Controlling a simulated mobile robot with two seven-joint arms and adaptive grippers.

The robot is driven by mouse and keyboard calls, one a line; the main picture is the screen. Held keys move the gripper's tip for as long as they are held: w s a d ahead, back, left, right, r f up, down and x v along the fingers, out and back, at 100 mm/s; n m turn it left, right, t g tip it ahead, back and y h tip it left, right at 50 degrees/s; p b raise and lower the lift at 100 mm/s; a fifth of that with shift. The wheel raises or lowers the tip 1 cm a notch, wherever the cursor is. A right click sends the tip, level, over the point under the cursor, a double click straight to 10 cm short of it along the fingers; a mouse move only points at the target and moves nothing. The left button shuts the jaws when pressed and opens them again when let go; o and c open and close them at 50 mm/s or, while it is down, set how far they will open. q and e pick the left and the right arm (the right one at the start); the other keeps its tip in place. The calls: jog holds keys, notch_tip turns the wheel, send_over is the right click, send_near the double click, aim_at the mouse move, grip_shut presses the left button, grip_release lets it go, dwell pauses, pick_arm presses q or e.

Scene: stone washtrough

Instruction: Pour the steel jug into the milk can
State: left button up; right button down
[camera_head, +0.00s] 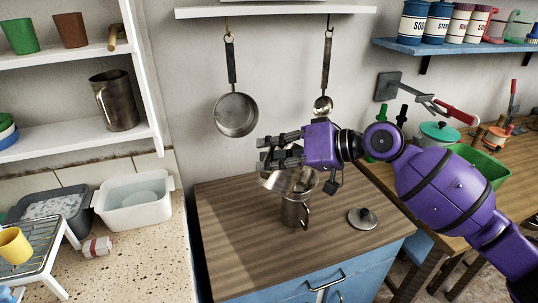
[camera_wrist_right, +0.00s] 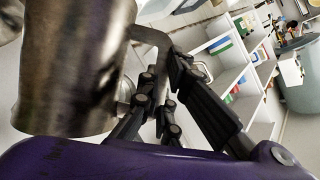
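My right gripper (camera_head: 274,152) hangs over the wooden top of the blue cabinet. It is shut on the handle of the steel jug (camera_wrist_right: 75,65), which fills the left of the right wrist view. In the head view the jug (camera_head: 286,182) shows below the fingers, tilted, with its upper part hidden by the gripper. The milk can (camera_head: 294,212) stands upright and open on the cabinet top directly below the jug, which covers its mouth. I cannot tell whether anything is flowing. A round lid (camera_head: 362,218) lies to the can's right. My left gripper is not in view.
A pan (camera_head: 236,114) and a ladle (camera_head: 323,104) hang on the wall behind. Another metal jug (camera_head: 116,101) stands on the left shelf. A white basin (camera_head: 134,215) sits on the left counter. The cabinet top's left side is clear.

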jog(key=shift+w+d+r, duration=0.1)
jog(key=shift+r, duration=0.05)
jog(key=shift+w+d+r+m, duration=0.1)
jog(key=shift+w+r+m, duration=0.05)
jog(key=shift+m, duration=0.15)
jog(key=shift+w+d, duration=0.1)
jog(key=shift+r, duration=0.1)
dwell(0.4)
jog(key=shift+w+d+y, duration=0.15)
jog(key=shift+y, duration=0.25)
jog(key=shift+m+b, duration=0.3)
jog(key=shift+w+d+r+g, duration=0.15)
jog(key=shift+g, duration=0.15)
jog(key=shift+w, duration=0.1)
dwell(0.8)
